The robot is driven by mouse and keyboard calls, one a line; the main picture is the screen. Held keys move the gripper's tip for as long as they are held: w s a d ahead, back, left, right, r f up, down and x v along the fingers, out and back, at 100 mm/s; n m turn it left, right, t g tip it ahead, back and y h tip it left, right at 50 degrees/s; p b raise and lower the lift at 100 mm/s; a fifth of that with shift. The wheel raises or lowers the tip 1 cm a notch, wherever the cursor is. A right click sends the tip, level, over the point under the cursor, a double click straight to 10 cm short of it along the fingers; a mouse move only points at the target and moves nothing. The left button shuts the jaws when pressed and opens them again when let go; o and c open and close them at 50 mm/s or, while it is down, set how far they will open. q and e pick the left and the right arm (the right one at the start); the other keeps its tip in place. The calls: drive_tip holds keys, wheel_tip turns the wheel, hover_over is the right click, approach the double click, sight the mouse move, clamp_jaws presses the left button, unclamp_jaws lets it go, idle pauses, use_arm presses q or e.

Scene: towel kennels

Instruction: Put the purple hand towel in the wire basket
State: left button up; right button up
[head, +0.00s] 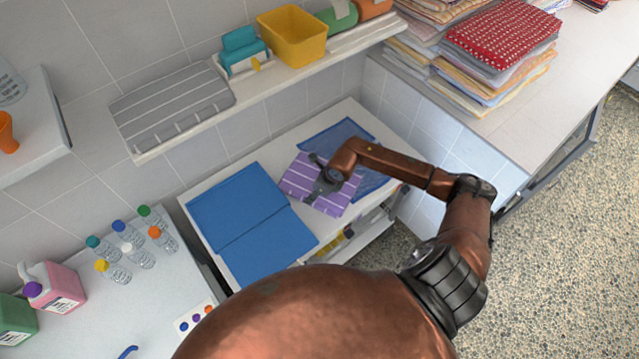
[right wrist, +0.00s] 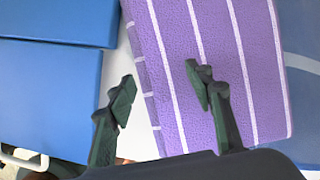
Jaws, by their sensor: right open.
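The purple hand towel (head: 300,176) with white stripes lies folded flat on a white table in the head view. It also fills the right half of the right wrist view (right wrist: 236,70). My right gripper (head: 318,186) is over the towel. In the right wrist view its open jaws (right wrist: 163,95) straddle the towel's left edge, one finger over the towel and one over the white gap beside it. I cannot tell whether the fingers touch it. I cannot clearly identify the wire basket; a thin white wire rim (right wrist: 25,160) shows at the lower left. My left gripper is not in view.
Blue folded pads (head: 240,210) lie left of the towel, and a dark blue flat piece (head: 345,133) lies behind and right of it. A wall shelf above holds a yellow bin (head: 292,36) and a grey striped towel (head: 172,103). Stacked towels (head: 500,35) stand at right.

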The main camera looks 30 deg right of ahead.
drive_tip(key=x, duration=0.3)
drive_tip(key=shift+f, duration=0.2)
clamp_jaws()
idle(0.4)
